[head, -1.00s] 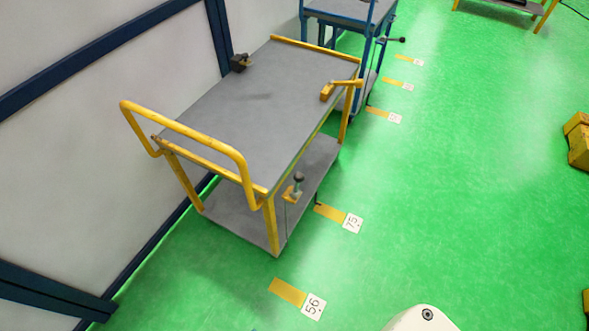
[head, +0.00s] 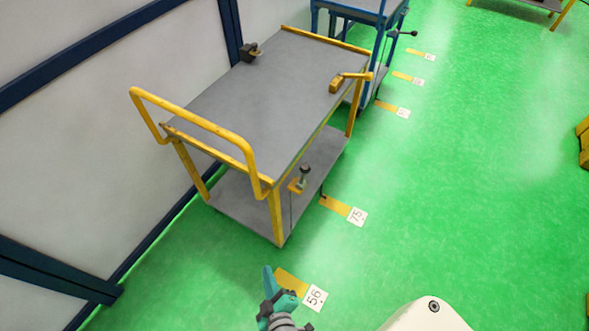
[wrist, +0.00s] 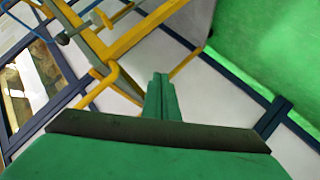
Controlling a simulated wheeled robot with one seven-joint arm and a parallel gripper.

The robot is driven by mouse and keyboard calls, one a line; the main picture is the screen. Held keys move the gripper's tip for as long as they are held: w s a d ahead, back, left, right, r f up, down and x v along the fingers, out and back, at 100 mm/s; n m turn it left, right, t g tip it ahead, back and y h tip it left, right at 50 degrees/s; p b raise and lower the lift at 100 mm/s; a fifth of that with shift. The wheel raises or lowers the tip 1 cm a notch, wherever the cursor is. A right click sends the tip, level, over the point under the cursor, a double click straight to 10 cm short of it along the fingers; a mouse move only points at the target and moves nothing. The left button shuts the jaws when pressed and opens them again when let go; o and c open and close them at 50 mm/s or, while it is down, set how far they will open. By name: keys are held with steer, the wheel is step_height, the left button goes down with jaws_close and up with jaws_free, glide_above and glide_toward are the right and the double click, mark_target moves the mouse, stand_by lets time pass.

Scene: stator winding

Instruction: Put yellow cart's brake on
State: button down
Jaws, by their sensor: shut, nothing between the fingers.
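The yellow cart (head: 262,93) stands against the wall, with a grey top, a grey lower shelf and a yellow push handle (head: 195,122) at its near end. A small lever with a dark knob (head: 305,171) sits on a yellow bracket at the cart's right side, low by the near leg; I cannot tell its brake state. My gripper (head: 268,278) is shut and empty, above the floor in front of the cart's near end and apart from it. In the wrist view, the gripper's closed green fingers (wrist: 160,98) point toward yellow bars (wrist: 135,38) of a frame.
A blue cart (head: 360,14) stands behind the yellow one. Floor markers (head: 357,217) line the right side, one near my gripper (head: 314,298). A yellow object (head: 584,142) is at the right edge. Green floor to the right is clear.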

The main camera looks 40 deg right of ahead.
steer(key=w+d+h, duration=0.3)
steer(key=w+d, duration=0.2)
steer(key=w, duration=0.1)
steer(key=m+g+h, duration=0.1)
steer(key=g+h, duration=0.2)
steer(key=h, duration=0.5)
glide_toward(304, 177)
step_height(304, 177, up, 4)
steer(key=w+a, duration=0.2)
steer(key=a, duration=0.1)
steer(key=shift+d+r+h, duration=0.1)
steer(key=shift+r+h, duration=0.2)
steer(key=x, duration=1)
